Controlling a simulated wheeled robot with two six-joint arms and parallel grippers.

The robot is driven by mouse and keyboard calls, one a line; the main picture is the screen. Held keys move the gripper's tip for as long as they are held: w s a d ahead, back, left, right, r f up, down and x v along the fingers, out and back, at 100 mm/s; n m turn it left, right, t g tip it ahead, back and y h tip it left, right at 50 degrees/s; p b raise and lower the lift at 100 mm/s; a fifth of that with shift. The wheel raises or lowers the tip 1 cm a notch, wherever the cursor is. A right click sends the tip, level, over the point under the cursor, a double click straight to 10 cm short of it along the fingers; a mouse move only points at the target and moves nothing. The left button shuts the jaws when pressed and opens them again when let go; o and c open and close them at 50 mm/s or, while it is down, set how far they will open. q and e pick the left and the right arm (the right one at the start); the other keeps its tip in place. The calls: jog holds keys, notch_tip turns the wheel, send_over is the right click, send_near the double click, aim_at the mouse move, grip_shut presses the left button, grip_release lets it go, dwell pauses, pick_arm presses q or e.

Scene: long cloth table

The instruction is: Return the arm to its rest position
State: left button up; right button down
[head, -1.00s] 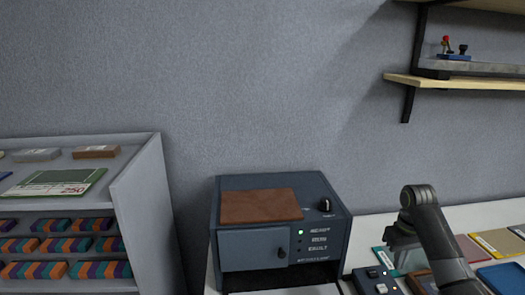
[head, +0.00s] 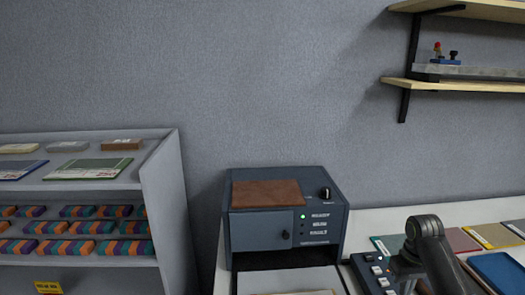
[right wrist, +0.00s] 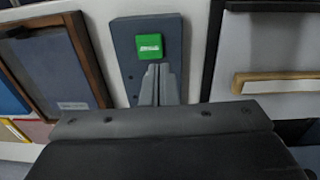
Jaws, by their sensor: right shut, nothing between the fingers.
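My right arm (head: 428,245) comes in at the lower right of the head view, bent, with its dark gripper partly hidden behind its own link. In the right wrist view my right gripper (right wrist: 157,72) is shut, with nothing between its fingers. In that view its fingertips appear just below a green button (right wrist: 150,46) on a dark blue-grey control box (right wrist: 128,60); I cannot tell whether they touch it. The control box (head: 366,272) also shows beside the gripper in the head view. My left gripper is not in view.
A dark blue machine (head: 258,225) with a brown top panel and a lit green light stands on the white table. A grey shelf unit (head: 165,200) is at left. Wall shelves (head: 455,86) hang upper right. A blue tray (head: 497,270) and coloured samples lie at right.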

jog(key=s+a+f+t, duration=0.1)
jog(key=s+a+f, duration=0.1)
jog(key=s+f, duration=0.6)
jog(key=s+a+f+t, duration=0.1)
jog(key=s+a+f, duration=0.3)
jog(key=s, duration=0.6)
jog(key=s+a+r+m+t+h, duration=0.1)
jog(key=s+r+m, duration=0.1)
jog(key=s, duration=1.7)
notch_tip(320, 180, down, 26)
jog(key=d+b, duration=0.2)
jog(key=s+a+f+g+b, duration=0.1)
jog(key=s+f+g, duration=0.1)
jog(key=s+f, duration=1.3)
notch_tip(320, 180, down, 3)
jog(key=shift+s+a+r, duration=0.15)
jog(key=shift+a+r, duration=0.05)
jog(key=shift+a, duration=0.2)
